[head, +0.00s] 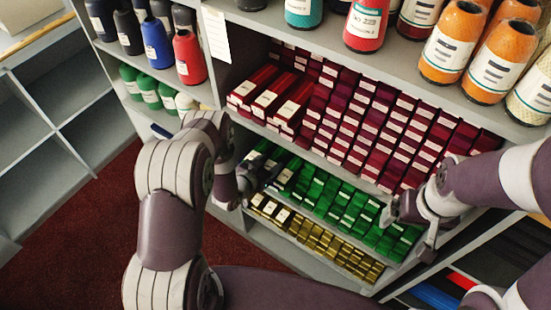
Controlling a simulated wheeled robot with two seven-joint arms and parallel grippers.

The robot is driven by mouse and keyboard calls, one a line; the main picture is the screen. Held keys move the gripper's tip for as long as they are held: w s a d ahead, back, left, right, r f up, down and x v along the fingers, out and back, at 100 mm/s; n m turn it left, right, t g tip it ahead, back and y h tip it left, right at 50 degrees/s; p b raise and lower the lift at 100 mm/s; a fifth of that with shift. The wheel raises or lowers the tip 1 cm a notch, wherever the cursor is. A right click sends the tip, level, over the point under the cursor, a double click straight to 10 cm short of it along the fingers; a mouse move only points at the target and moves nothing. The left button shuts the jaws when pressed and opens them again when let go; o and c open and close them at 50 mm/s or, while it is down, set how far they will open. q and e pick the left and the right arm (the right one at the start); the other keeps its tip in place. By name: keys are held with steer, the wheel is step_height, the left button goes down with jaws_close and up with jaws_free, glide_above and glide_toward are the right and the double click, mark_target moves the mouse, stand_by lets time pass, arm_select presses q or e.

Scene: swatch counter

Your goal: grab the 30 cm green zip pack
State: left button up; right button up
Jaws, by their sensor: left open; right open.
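Green zip packs (340,204) lie in rows on the shelf below the dark red ones. Longer green packs (288,173) lie at the left end of that shelf, partly hidden by my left gripper. The labels are too small to read, so I cannot tell which pack is 30 cm. My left gripper (264,176) is open at these longer packs; I cannot tell whether it touches one. My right gripper (405,222) is open and empty, in front of the right end of the green rows.
Dark red packs (340,120) fill the shelf above, and yellow packs (325,240) lie below. Thread cones, including orange ones (452,42), stand on the top shelf. Empty grey shelving (60,115) stands at the left. Red carpet (95,205) is open at the lower left.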

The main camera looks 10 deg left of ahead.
mark_target(276, 160)
arm_select(q)
steer(key=x, duration=0.3)
steer(key=shift+s, duration=0.1)
steer(key=c, duration=0.7)
steer(key=shift+c, duration=0.2)
